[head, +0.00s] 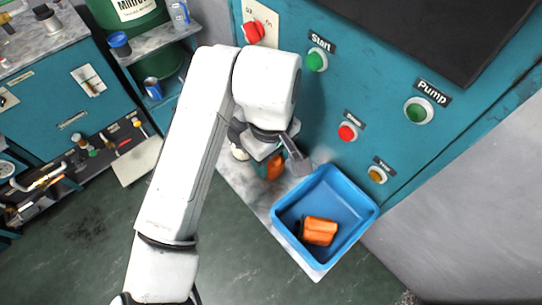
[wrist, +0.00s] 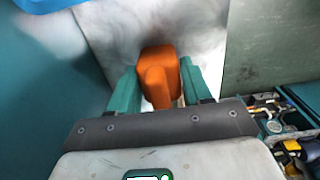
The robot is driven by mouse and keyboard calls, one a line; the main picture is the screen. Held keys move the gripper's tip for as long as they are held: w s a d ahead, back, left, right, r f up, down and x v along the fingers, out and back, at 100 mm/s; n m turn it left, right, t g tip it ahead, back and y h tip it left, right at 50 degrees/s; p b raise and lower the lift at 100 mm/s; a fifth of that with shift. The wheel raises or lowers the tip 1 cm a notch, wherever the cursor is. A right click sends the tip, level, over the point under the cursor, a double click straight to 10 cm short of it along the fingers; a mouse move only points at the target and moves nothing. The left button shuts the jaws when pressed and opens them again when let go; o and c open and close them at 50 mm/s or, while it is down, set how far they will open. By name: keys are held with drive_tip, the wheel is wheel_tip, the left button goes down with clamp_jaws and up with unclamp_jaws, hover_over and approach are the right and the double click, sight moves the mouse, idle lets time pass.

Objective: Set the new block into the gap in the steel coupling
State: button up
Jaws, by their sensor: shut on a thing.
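My gripper (head: 268,150) is low beside the blue tray in the head view, over the pale ledge. It is shut on an orange block (head: 275,167). In the wrist view the orange block (wrist: 158,70) sits between the two teal fingers, with a smooth grey metal surface beyond it. I cannot make out the steel coupling or its gap for certain in either view; my arm and gripper hide part of the ledge. More orange block material (head: 319,231) lies in the blue tray.
The blue tray (head: 366,210) stands on the ledge (head: 252,192), right of my gripper. The teal cabinet with its green Start button (head: 316,61), green Pump button (head: 416,112) and red button (head: 347,132) rises behind. Tools lie at the right in the wrist view (wrist: 285,125).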

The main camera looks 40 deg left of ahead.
drive_tip(key=shift+f, duration=0.2)
drive_tip(key=o, duration=1.1)
drive_tip(key=shift+f, duration=0.1)
